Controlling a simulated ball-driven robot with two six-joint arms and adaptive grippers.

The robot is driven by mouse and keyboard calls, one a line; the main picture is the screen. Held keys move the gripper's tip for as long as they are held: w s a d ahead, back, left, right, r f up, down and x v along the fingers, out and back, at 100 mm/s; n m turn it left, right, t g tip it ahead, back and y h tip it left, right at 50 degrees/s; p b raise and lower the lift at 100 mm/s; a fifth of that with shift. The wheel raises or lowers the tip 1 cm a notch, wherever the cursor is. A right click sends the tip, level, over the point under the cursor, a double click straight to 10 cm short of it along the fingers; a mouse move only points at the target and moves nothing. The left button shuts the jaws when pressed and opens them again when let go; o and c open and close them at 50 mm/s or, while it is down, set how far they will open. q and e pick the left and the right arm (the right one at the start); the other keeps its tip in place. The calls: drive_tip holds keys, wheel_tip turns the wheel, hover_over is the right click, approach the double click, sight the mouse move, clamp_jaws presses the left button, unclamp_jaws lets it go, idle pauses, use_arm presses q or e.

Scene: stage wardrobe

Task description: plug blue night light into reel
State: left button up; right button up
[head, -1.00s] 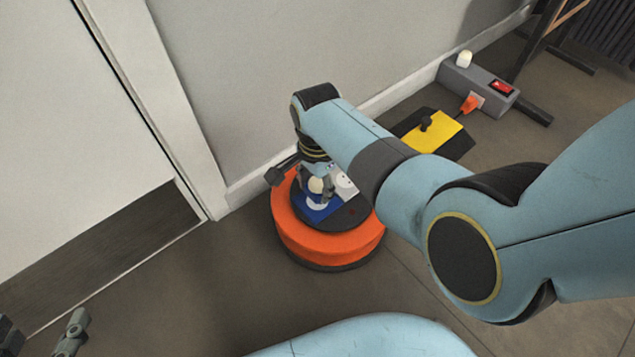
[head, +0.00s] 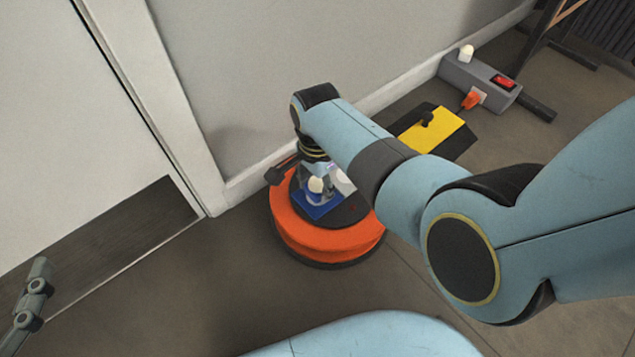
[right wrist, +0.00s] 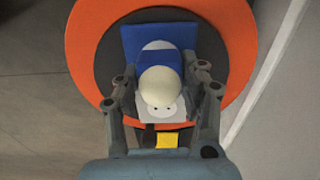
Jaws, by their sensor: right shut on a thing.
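The blue night light (right wrist: 147,73) has a white dome and is held between the fingers of my right gripper (right wrist: 161,76). In the head view its pale dome (head: 316,185) shows over the top of the reel. The orange reel (head: 325,238) stands on the floor with a dark top. A blue square plate (right wrist: 133,34) and a white socket plate (right wrist: 175,116) lie on that top. The night light overlaps both plates in the wrist view. Whether its prongs are in a socket is hidden. My left gripper (head: 34,292) shows only partly at the lower left edge.
A grey power box (head: 455,75) with a red switch, an orange plug and a white-domed thing stands by the wall. A yellow and black pedal (head: 432,128) lies between it and the reel. The wall and skirting run close behind the reel. Floor in front is clear.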

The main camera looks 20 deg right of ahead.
drive_tip(key=shift+p, duration=0.55)
idle(1.9)
drive_tip(key=shift+f+b, duration=0.4)
drive_tip(key=shift+f, duration=0.25)
idle(0.3)
drive_tip(key=o, duration=1.2)
drive_tip(key=shift+c, duration=0.2)
drive_tip(key=shift+r, duration=0.15)
